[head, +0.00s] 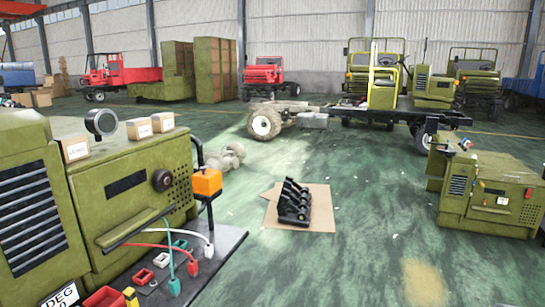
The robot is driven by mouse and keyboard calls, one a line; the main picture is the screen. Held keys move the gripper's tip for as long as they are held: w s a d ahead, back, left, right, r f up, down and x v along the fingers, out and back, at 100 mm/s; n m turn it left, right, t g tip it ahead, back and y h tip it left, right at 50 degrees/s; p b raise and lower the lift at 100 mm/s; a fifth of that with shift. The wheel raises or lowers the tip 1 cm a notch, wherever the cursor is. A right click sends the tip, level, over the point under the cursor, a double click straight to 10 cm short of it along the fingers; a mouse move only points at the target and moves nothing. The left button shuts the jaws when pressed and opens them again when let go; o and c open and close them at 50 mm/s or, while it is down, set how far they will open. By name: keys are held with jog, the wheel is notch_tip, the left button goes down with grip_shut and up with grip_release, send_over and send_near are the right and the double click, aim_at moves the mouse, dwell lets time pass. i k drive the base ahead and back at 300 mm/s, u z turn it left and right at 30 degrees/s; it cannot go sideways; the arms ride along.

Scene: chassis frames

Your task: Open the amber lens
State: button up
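An amber-orange, box-shaped part (207,182) sits on a dark curved bracket at the right side of the green machine (120,190) at left. It is probably the amber lens. It looks closed, but at this size I cannot make out a hinge or catch. My gripper is not in view.
Small cartons (138,128) and a round black lamp (101,122) sit on the green machine. Cables and coloured connectors (174,286) lie on its front ledge. A black part (295,201) stands on cardboard (320,212). A green cabinet (490,192) stands at right. Open floor lies between.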

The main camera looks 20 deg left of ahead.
aim_at(207, 182)
jog(key=u, duration=0.35)
jog(key=i, duration=1.6)
jog(key=u, duration=1.3)
jog(key=i, duration=1.4)
jog(key=u, duration=0.75)
